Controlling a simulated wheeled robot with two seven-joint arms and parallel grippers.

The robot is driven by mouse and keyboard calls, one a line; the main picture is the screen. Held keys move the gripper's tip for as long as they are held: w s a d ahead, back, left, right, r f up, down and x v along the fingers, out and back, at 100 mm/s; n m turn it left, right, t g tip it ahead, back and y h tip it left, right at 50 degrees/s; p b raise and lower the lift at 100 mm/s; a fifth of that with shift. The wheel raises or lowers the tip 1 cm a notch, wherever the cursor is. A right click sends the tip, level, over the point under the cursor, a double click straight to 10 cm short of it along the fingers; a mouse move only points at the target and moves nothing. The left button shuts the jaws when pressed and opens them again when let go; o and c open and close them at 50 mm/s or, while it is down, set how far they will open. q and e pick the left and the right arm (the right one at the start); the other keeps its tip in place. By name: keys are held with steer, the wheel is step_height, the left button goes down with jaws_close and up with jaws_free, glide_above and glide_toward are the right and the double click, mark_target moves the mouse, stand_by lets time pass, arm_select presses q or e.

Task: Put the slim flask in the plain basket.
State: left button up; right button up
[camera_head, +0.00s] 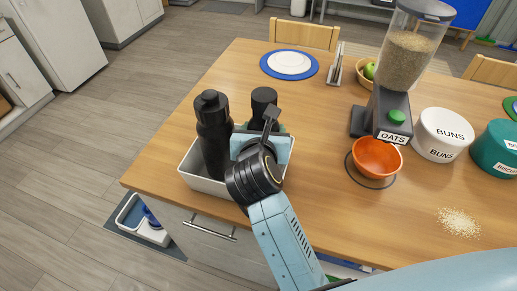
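A tall black bottle (213,137) stands upright in the left part of a plain white basket (203,183) at the table's near left corner. A second dark bottle (263,97) shows its cap and shoulder behind my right gripper (270,125). Its lower part is hidden, so I cannot tell whether it stands in the basket or behind it. I cannot tell for sure which is the slim flask. My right gripper is over the right part of the basket, its wrist hiding the fingers and anything between them. My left gripper is not in view.
An orange bowl (377,157) stands before the oats dispenser (396,95). White (442,132) and teal (499,148) canisters stand at right, near spilled grain (459,222). A blue-rimmed plate (289,65) lies at the back. The wood left of the dispenser is clear.

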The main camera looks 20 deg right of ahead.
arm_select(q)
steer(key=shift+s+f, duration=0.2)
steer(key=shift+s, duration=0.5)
arm_select(e)
step_height(320, 180, down, 4)
steer(key=shift+f, duration=0.2)
steer(key=shift+f, duration=0.15)
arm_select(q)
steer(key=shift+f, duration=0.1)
arm_select(e)
steer(key=o, duration=1.5)
steer(key=shift+o, duration=0.2)
